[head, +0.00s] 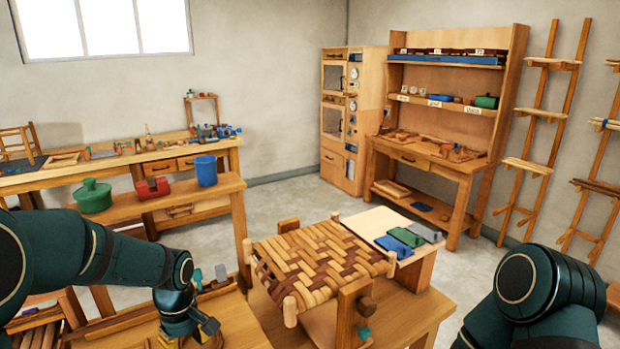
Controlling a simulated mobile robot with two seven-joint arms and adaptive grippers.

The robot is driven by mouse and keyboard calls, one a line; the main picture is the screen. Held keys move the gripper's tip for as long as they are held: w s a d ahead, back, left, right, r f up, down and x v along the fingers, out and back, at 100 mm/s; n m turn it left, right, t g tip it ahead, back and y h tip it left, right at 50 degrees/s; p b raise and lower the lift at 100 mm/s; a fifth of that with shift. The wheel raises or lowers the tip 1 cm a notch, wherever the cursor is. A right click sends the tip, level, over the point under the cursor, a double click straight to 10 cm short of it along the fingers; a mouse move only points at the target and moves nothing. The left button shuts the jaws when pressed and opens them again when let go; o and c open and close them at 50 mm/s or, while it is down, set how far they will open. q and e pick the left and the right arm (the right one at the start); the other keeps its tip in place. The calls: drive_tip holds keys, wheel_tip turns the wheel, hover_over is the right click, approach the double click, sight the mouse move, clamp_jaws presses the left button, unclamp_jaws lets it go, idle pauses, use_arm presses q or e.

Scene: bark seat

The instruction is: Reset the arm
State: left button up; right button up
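My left arm comes in from the left and bends down, so my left gripper (203,334) hangs low over the wooden bench at the bottom of the head view. It is partly cut off by the lower edge, and its fingers are too small and dark to read. My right arm (540,295) shows only as dark green links at the lower right. The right gripper is out of view. The woven bark seat (322,258) stands on the bench between the two arms, apart from both.
A pale board (388,222) with blue, green and grey blocks lies behind the seat. A small green piece (197,278) and a grey block (221,273) are near my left gripper. A side table with a green pot (93,196) and blue bucket (206,171) stands left. Open floor lies beyond.

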use_arm(q)
drive_tip(key=s+d+f+m+t+h+b, duration=0.1)
drive_tip(key=s+d+f+m+h, duration=0.1)
drive_tip(key=s+d+f+m, duration=0.2)
drive_tip(key=s+d+f+m+t+h+b, duration=0.1)
drive_tip(key=s+d+f+m, duration=0.4)
drive_tip(key=f, duration=1.5)
drive_tip(key=s+d+h, duration=0.1)
drive_tip(key=s+d, duration=0.4)
drive_tip(key=shift+d, duration=0.3)
use_arm(e)
drive_tip(key=shift+s+a+f, duration=0.1)
drive_tip(key=shift+s+f, duration=0.2)
drive_tip(key=shift+f, duration=0.3)
drive_tip(key=shift+s+f, duration=0.25)
drive_tip(key=shift+f, duration=0.3)
